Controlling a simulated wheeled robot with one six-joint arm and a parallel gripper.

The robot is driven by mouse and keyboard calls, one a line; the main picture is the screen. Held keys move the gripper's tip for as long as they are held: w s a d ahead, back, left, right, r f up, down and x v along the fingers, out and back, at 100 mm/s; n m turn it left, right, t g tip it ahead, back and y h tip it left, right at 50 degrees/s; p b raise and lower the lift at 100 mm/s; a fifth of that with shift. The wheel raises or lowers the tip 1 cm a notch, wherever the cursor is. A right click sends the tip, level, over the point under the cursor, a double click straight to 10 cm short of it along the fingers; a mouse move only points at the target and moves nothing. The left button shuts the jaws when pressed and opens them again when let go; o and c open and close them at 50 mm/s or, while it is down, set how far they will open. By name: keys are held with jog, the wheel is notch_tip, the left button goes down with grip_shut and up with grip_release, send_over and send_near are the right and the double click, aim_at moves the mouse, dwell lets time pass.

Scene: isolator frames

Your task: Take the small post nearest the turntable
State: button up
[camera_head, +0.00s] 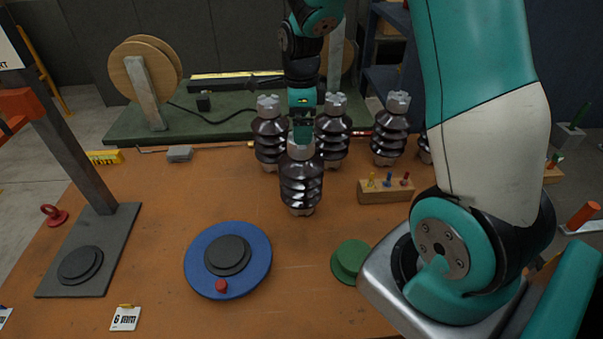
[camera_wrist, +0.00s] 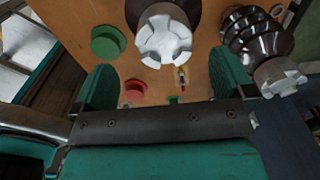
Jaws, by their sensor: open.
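Several small posts stand on the orange bench, dark brown and ribbed with grey notched metal caps. The one nearest the blue turntable (camera_head: 200,262) is the front post (camera_head: 301,187), upright behind and right of it. My gripper (camera_head: 303,138) is over this front post in the head view and hides part of its cap. In the wrist view my open gripper (camera_wrist: 162,88) shows two teal fingers, with a post's cap (camera_wrist: 165,42) in line with the gap between them. I cannot tell whether the fingers reach around it. Another post (camera_wrist: 260,38) is close outside the right finger.
Other posts stand close behind: left (camera_head: 269,138), middle (camera_head: 336,135) and right (camera_head: 390,135). A wooden block with coloured pegs (camera_head: 385,192) and a green disc (camera_head: 350,262) are to the right. A grey stand (camera_head: 107,255) is left.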

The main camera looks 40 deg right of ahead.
aim_at(301, 176)
jog(key=shift+w+d+f+p, duration=0.1)
jog(key=shift+f+p, duration=0.65)
jog(key=shift+f, duration=1)
jog(key=shift+w+d+f+p, duration=0.1)
jog(key=shift+f+p, duration=0.6)
jog(key=shift+f, duration=1.05)
jog(key=c, duration=1.8)
jog(key=shift+r, duration=0.15)
grip_shut()
jog(key=shift+w+r, duration=0.1)
